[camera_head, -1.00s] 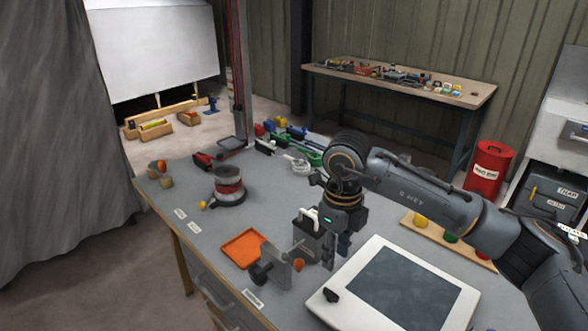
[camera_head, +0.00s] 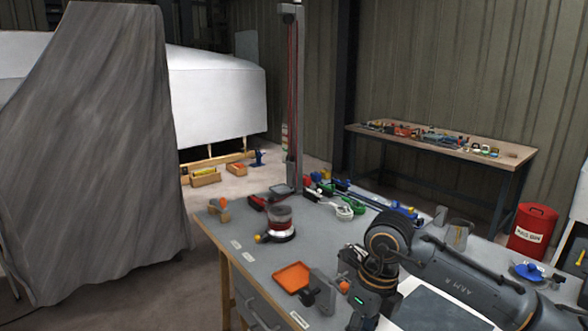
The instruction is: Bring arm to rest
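My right arm (camera_head: 465,275), marked "ARM R", comes in from the right and bends down at its wrist over the workbench (camera_head: 225,225). My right gripper (camera_head: 366,321) points down at the bottom edge of the picture, beside the grey bracket (camera_head: 322,290). Its fingertips are cut off or too dark to tell whether they are apart, and I see nothing clearly held. The arm covers part of the white-framed panel (camera_head: 412,285). My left gripper is not in view.
Tools and a blue item (camera_head: 398,213) lie along the bench's back. A red bin (camera_head: 533,229) and second bench (camera_head: 440,144) stand beyond. The bench's front-left is mostly clear.

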